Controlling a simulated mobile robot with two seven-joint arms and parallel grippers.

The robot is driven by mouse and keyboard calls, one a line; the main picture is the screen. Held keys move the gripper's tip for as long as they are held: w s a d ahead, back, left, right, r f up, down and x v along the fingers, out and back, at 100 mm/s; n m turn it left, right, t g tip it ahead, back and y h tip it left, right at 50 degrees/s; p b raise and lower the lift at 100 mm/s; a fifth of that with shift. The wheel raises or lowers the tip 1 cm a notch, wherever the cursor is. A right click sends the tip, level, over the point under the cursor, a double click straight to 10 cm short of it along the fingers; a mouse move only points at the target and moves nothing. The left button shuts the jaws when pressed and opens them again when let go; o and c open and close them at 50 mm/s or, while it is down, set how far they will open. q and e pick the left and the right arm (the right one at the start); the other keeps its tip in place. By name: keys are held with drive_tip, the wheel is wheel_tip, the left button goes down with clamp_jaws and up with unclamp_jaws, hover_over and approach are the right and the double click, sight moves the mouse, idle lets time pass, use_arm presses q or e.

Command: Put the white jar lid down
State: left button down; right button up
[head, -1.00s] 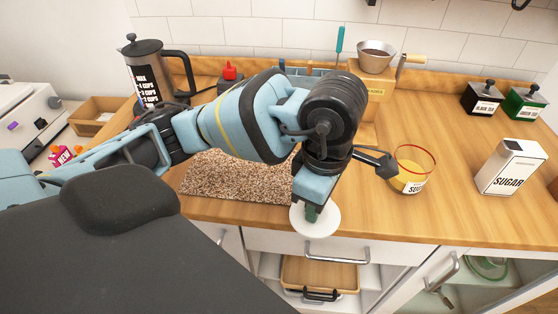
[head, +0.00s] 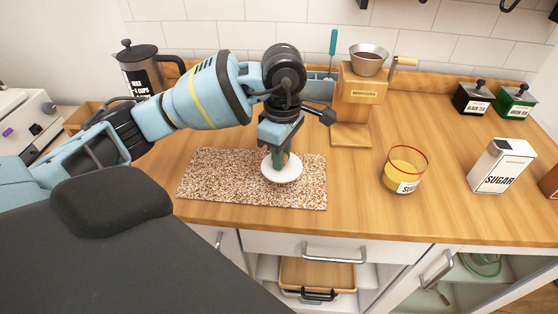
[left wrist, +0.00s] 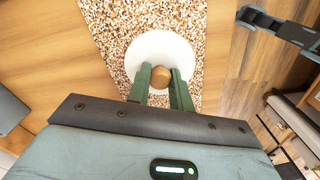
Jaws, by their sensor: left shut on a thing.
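The white jar lid (head: 282,169) is a round white disc. In the left wrist view the lid (left wrist: 150,48) shows a round wooden knob (left wrist: 161,77) between my green fingers. My left gripper (head: 280,160) points down and is shut on the lid's knob. The lid is over the brown speckled mat (head: 215,178); I cannot tell whether it touches the mat. An open glass jar (head: 405,170) with a red rim, yellow contents and a sugar label stands to the right of the mat. My right gripper is not in view.
A white sugar tin (head: 502,166) stands at the right. A wooden coffee grinder (head: 360,95) with a metal bowl stands behind the mat. A French press (head: 140,70) is at the back left. The counter between mat and jar is clear.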

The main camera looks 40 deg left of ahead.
use_arm(q)
drive_tip(key=shift+w+a, duration=0.2)
drive_tip(key=shift+a, duration=0.05)
drive_tip(key=f, duration=0.3)
drive_tip(key=shift+w+a, duration=0.1)
drive_tip(key=shift+a, duration=0.2)
drive_tip(key=shift+f, duration=0.3)
drive_tip(key=shift+f, duration=0.15)
drive_tip(key=c, duration=1.3)
unclamp_jaws()
drive_tip(key=shift+o, duration=0.2)
